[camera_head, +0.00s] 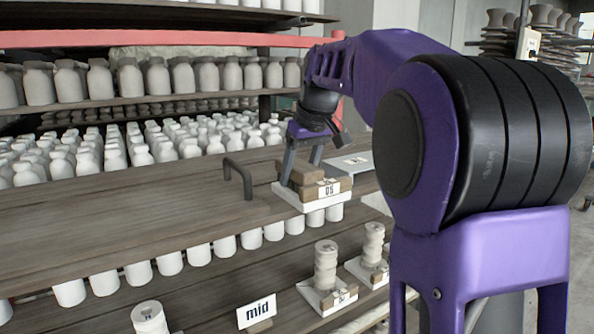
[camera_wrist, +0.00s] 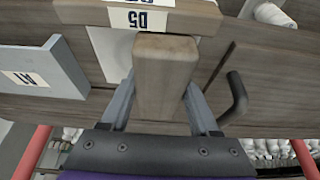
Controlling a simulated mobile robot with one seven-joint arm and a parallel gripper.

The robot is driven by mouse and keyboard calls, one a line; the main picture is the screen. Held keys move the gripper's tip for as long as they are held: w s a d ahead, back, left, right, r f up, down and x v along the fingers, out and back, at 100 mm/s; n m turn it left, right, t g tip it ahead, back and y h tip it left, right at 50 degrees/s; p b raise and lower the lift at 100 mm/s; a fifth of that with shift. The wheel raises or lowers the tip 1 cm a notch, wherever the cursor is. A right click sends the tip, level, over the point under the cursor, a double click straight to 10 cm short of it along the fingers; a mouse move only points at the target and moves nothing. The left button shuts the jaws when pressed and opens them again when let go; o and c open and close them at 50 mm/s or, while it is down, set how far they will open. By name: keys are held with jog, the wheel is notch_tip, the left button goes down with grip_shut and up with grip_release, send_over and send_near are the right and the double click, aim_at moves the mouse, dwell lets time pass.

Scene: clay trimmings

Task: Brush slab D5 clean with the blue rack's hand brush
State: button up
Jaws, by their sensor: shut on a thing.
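My gripper (camera_wrist: 160,108) is shut on a light wooden block, which looks like the hand brush's wooden back (camera_wrist: 165,72). Its underside and any bristles are hidden. In the head view my gripper (camera_head: 303,160) points down over the white slab D5 (camera_head: 302,203) near the shelf's front edge. A wooden block with the D5 label (camera_head: 327,189) sits at the slab's front; the label also shows at the top of the wrist view (camera_wrist: 138,19). I cannot tell whether the brush touches the slab, and the slab's surface is mostly covered. No blue rack is identifiable.
A dark bent handle (camera_head: 239,176) stands on the plank left of the slab. A grey slab labelled A1 (camera_wrist: 38,65) lies close by. Several white bottles crowd the shelf behind. The plank at left is bare.

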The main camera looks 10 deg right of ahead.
jog(key=shift+w+d, duration=0.15)
jog(key=shift+d, duration=0.45)
jog(key=shift+w+d, duration=0.3)
jog(key=shift+d, duration=0.65)
jog(key=shift+w+d, duration=0.3)
jog(key=shift+d, duration=0.6)
jog(key=shift+s+a+f+b, duration=0.15)
jog(key=shift+s+a, duration=0.15)
jog(key=shift+a, duration=0.65)
jog(key=shift+s+a+r+b, duration=0.15)
jog(key=shift+s+a, duration=0.2)
jog(key=shift+a, duration=0.6)
jog(key=shift+s+a+f+b, duration=0.15)
jog(key=shift+s+a, duration=0.15)
jog(key=shift+a, duration=0.65)
notch_tip(320, 180, up, 3)
jog(key=shift+f+p, duration=0.2)
jog(key=shift+p, duration=0.35)
jog(key=shift+r, duration=1.85)
jog(key=shift+r, duration=1.5)
